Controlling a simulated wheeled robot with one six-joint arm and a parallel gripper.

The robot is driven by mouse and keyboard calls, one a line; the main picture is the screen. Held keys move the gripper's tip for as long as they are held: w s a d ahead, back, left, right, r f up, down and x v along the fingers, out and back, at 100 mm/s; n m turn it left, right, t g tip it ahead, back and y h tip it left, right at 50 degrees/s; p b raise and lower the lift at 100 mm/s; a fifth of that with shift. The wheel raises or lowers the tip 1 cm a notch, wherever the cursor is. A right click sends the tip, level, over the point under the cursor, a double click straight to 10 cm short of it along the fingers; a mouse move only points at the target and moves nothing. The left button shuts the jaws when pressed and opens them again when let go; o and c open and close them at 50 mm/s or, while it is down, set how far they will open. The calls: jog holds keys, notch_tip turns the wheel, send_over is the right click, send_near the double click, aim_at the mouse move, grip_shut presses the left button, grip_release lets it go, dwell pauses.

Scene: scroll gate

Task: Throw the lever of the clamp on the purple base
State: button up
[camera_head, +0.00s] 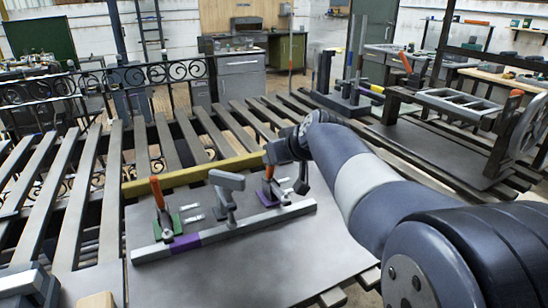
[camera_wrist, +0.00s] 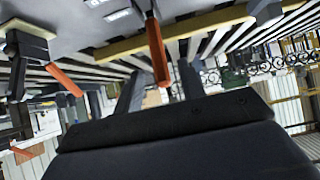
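The clamp on the purple base (camera_head: 277,196) stands at the right of the grey plate, with its orange lever (camera_head: 267,171) upright. My gripper (camera_head: 286,166) is close above it and partly hides it. The clamp on the green base (camera_head: 168,222) is at the left, its orange lever (camera_head: 157,192) also raised. In the wrist view my gripper (camera_wrist: 160,86) has two dark fingers set apart, with an orange lever (camera_wrist: 157,50) showing between them. Contact cannot be told. A second orange lever (camera_wrist: 62,82) shows at the left. Neither lever's base colour shows there.
A grey bar with a purple band (camera_head: 186,242) runs along the plate's front, with a grey post (camera_head: 227,182) rising near it. A yellow bar (camera_head: 190,176) lies behind the plate. To the right stands a rig with a wheel (camera_head: 528,125). The plate's front is bare.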

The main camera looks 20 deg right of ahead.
jog(key=v, duration=0.7)
jog(key=x, duration=1)
jog(key=shift+w+f, duration=0.15)
jog(key=shift+f, duration=0.05)
jog(key=shift+w, duration=0.2)
jog(key=shift+f, duration=0.15)
